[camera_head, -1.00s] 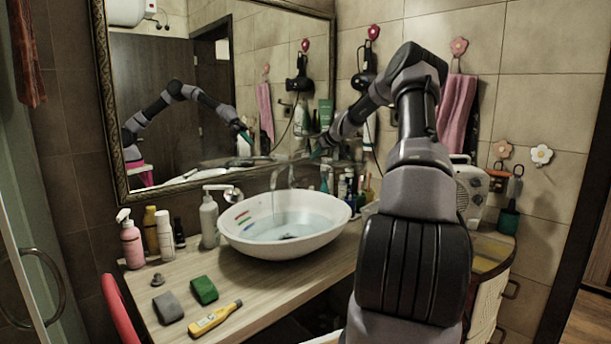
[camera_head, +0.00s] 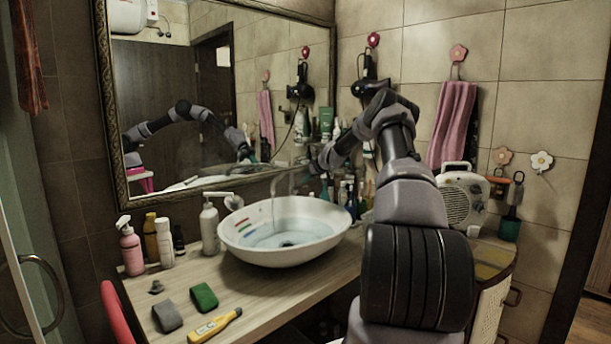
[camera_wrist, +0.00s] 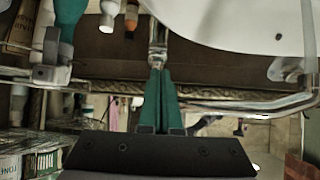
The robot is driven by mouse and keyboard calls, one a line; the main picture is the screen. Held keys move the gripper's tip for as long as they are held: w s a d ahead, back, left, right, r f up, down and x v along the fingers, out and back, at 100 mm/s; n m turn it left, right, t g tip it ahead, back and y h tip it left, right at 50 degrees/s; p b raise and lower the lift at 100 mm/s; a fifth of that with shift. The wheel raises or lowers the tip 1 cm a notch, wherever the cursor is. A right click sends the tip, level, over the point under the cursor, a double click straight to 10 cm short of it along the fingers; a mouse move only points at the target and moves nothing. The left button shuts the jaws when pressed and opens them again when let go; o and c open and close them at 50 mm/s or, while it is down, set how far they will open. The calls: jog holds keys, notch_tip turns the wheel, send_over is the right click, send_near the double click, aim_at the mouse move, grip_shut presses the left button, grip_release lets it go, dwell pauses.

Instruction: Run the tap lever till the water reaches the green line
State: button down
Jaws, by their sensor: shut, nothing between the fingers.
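The white basin (camera_head: 335,240) stands on the counter with clear water (camera_head: 285,234) in it. Short coloured lines, red, green (camera_head: 243,228) and blue, are on its inner left wall; the water's edge lies near the lowest, too small to tell exactly. The metal tap (camera_head: 283,183) rises behind the basin. In the wrist view its spout (camera_wrist: 255,106) runs right, and a pale strip (camera_wrist: 308,30) like a water stream falls at its end. My gripper (camera_wrist: 159,72) is shut and empty, its green fingertips at a metal tap part (camera_wrist: 157,40); contact is unclear.
Several bottles (camera_head: 208,228) stand left of the basin, more behind it right. A grey sponge (camera_head: 167,316), green sponge (camera_head: 204,297) and yellow tool (camera_head: 215,325) lie in front. A radio (camera_head: 462,200) stands right, and the mirror (camera_head: 220,100) is close behind the tap.

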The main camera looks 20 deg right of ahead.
jog(key=shift+s+f, duration=0.1)
jog(key=shift+s+d+f, duration=0.2)
jog(key=shift+s+f, duration=0.15)
jog(key=shift+f, duration=0.25)
jog(key=shift+s+d+f, duration=0.15)
jog(key=shift+s+f, duration=0.2)
jog(key=shift+f, duration=0.2)
jog(key=shift+s+a+f, duration=0.1)
jog(key=shift+s+f, duration=0.1)
jog(key=shift+f, duration=0.3)
